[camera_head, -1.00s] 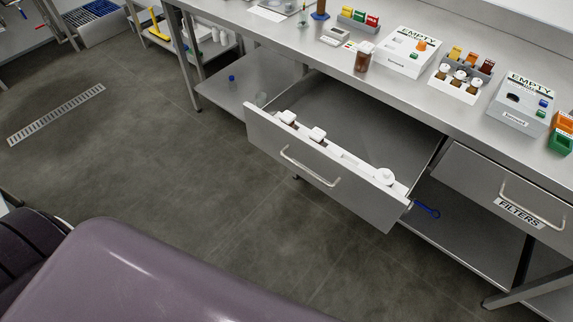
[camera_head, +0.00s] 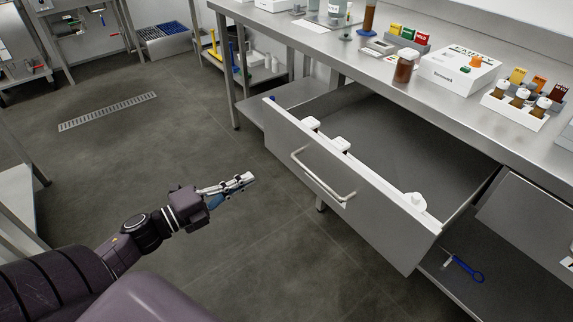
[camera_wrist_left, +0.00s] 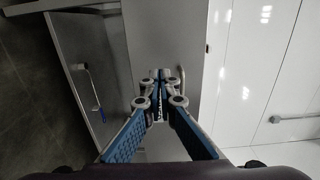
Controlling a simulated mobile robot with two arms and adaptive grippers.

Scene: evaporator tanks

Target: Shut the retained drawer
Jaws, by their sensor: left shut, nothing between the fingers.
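The open drawer (camera_head: 350,190) is pulled well out from under the steel bench. Its front panel carries a bar handle (camera_head: 322,178). White-capped items stand in a row just behind the front panel. My left gripper (camera_head: 247,179) is in front of the drawer, to the left of the handle and apart from it, with its fingers shut and empty. In the left wrist view, the shut fingers (camera_wrist_left: 158,80) point at a grey panel, with a bar handle beyond the fingertips. My right gripper is not in view.
The bench top (camera_head: 440,95) holds an amber jar (camera_head: 405,66), a white box (camera_head: 458,72) and racks of small bottles. A blue-handled tool (camera_head: 463,268) lies on the lower shelf. The floor before the drawer is clear.

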